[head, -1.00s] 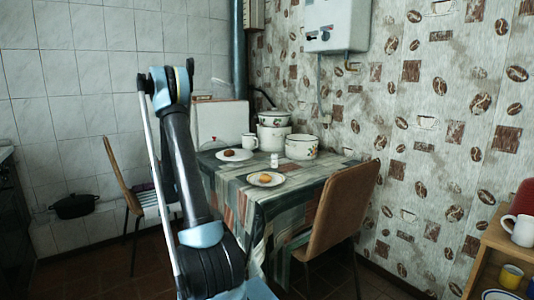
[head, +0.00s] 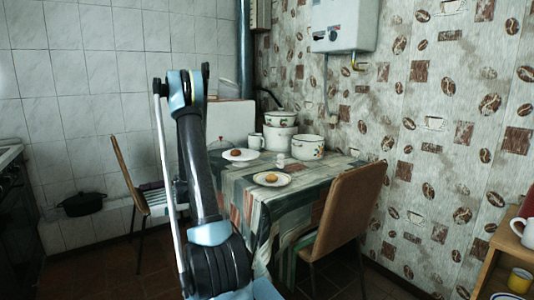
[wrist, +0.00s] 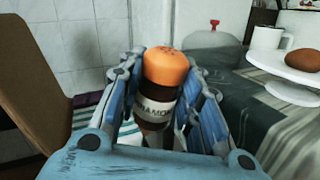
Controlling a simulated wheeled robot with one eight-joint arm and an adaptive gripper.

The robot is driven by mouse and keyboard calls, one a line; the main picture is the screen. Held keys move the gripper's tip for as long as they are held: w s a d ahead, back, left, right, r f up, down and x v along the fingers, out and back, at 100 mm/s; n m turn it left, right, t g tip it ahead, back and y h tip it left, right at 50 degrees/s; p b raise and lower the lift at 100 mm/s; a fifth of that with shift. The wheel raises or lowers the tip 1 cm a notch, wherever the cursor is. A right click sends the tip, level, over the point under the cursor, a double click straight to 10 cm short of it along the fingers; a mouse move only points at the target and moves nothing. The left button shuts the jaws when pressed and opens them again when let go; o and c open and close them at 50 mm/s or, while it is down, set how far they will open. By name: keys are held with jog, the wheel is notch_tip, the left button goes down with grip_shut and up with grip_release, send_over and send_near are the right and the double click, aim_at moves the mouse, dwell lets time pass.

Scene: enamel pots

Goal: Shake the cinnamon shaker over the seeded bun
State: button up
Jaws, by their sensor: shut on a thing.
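The cinnamon shaker (wrist: 158,118), a dark bottle with an orange cap and a pale label, is upright in the wrist view. My gripper (wrist: 167,72) is shut on it, with blue fingers on both sides. In the head view, my arm hides the gripper and shaker. A brown bun (wrist: 304,64) sits on a white raised stand (wrist: 275,70) right of the shaker, apart from it. In the head view this looks like the far bun (head: 236,153); another bun (head: 271,178) lies on a nearer plate (head: 284,183). I cannot tell which is seeded.
The table (head: 318,183) has a striped cloth. A mug (head: 256,141), stacked pots (head: 281,138) and a wide pot (head: 309,147) stand at its back. Chairs stand at the left (head: 132,175) and front right (head: 342,215). A red-topped clear vessel (wrist: 214,42) stands behind the shaker.

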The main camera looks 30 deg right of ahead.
jog(key=s+d+r+m+g+h, duration=0.2)
jog(key=s+d+m+g+h, duration=0.4)
jog(key=d+m, duration=0.5)
jog(key=s+d+r+m+g+h, duration=0.15)
jog(key=s+d+m+h, duration=0.25)
jog(key=d+m+h, duration=0.5)
jog(key=s+d+r+m+g, duration=0.2)
jog(key=s+d+m+g, duration=0.45)
jog(key=s+m, duration=0.3)
jog(key=s+d+r+m+g, duration=0.3)
jog(key=s+d+m+g, duration=0.4)
jog(key=m, duration=0.4)
jog(key=shift+y, duration=0.3)
jog(key=shift+s+a+f, duration=0.15)
jog(key=shift+s+f, duration=0.1)
jog(key=shift+f, duration=0.75)
jog(key=shift+s+a+f, duration=0.2)
jog(key=shift+f, duration=0.75)
jog(key=shift+s+a+f, duration=0.15)
jog(key=shift+s+f, duration=0.1)
jog(key=shift+f, duration=0.75)
jog(key=shift+w+f, duration=0.1)
jog(key=shift+f, duration=0.1)
jog(key=shift+r, duration=0.15)
